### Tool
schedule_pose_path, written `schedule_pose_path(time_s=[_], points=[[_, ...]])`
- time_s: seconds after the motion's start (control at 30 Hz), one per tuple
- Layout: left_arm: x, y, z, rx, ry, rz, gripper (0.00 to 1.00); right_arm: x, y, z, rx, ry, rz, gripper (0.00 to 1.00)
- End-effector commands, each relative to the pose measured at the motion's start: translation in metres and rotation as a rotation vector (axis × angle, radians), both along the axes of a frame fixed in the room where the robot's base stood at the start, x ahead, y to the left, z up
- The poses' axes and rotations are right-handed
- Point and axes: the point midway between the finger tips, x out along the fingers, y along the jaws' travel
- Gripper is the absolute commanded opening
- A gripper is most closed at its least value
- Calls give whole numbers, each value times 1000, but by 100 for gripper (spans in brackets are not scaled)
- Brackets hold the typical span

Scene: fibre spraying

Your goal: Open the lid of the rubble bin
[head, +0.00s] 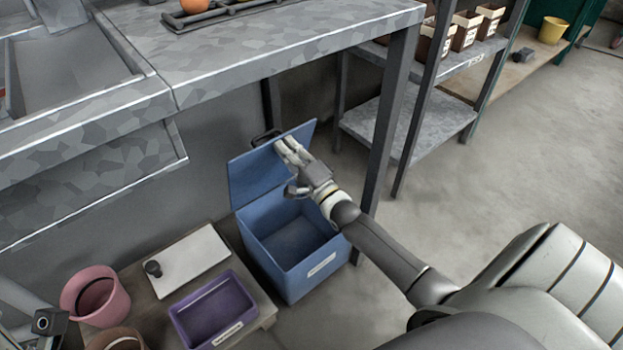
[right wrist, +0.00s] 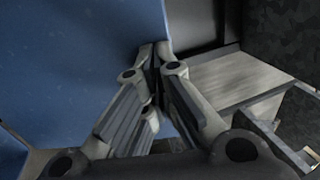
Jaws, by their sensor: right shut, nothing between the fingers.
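The rubble bin (head: 289,272) is a blue box on the floor below the metal worktop, with a pale label on its front. Its lid (head: 248,176) stands raised at the back, leaning near upright, with a dark handle (head: 266,137) at its top edge. The bin's inside shows and looks empty. My right gripper (head: 283,148) is at the lid's inner face near the top edge. In the right wrist view its fingertips (right wrist: 155,62) are together beside the blue lid (right wrist: 75,55), holding nothing. I cannot tell whether they touch the lid.
The worktop (head: 240,50) overhangs the bin, with its leg (head: 388,115) just to the right. A low bench with a purple tray (head: 213,312), a white lid-like board (head: 188,260) and a pink pot (head: 95,293) is at left. Floor at right is clear.

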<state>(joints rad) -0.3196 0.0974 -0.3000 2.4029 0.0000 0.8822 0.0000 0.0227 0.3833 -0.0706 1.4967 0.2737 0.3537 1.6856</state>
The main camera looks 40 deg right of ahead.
Motion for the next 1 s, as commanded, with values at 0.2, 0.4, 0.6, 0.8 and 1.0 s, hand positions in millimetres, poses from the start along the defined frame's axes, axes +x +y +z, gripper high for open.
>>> schedule_pose_path(time_s=[0.2, 0.4, 0.6, 0.8, 1.0], points=[[-2, 1, 6, -2, 17, -1, 40, 18, 1, 8, -2, 38, 0, 0], [-2, 1, 10, -2, 17, -1, 40, 29, 2, 11, -3, 37, 0, 0], [-2, 0, 11, -2, 17, -1, 40, 37, 3, 12, -2, 37, 0, 0], [-2, 0, 11, -1, 18, -2, 40, 39, 3, 12, -3, 37, 1, 0], [-2, 0, 11, -2, 18, -2, 40, 39, 3, 12, -3, 37, 1, 0]])
